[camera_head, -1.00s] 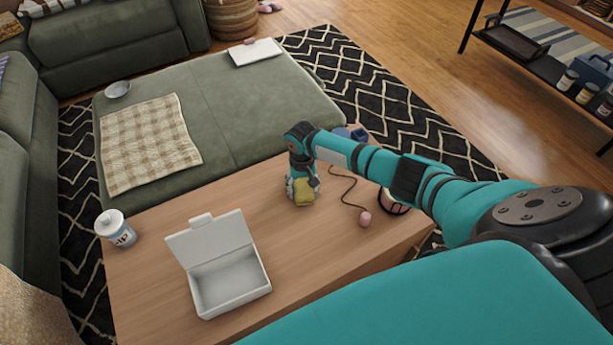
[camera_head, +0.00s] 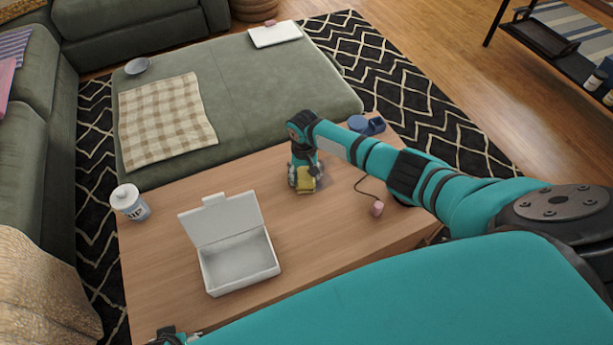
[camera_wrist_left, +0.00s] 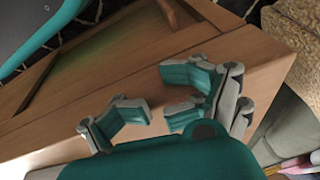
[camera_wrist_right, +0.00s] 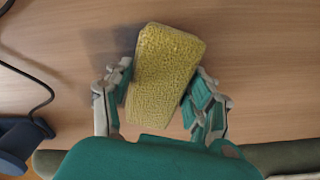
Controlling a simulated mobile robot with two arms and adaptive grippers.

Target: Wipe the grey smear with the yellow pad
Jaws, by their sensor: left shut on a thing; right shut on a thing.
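The yellow pad (camera_head: 305,181) is on the wooden coffee table, under my right gripper (camera_head: 305,168). In the right wrist view the pad (camera_wrist_right: 166,75) sits tilted between the two fingers of my right gripper (camera_wrist_right: 163,95), which is shut on it. A faint grey patch (camera_wrist_right: 100,45) shows on the wood just left of the pad; I cannot tell smear from shadow there. My left gripper (camera_wrist_left: 160,108) is at the table's edge (camera_wrist_left: 150,85), its fingers on the wood; in the head view only a bit of it shows at the bottom.
The green sectional (camera_head: 250,90) lies beyond.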

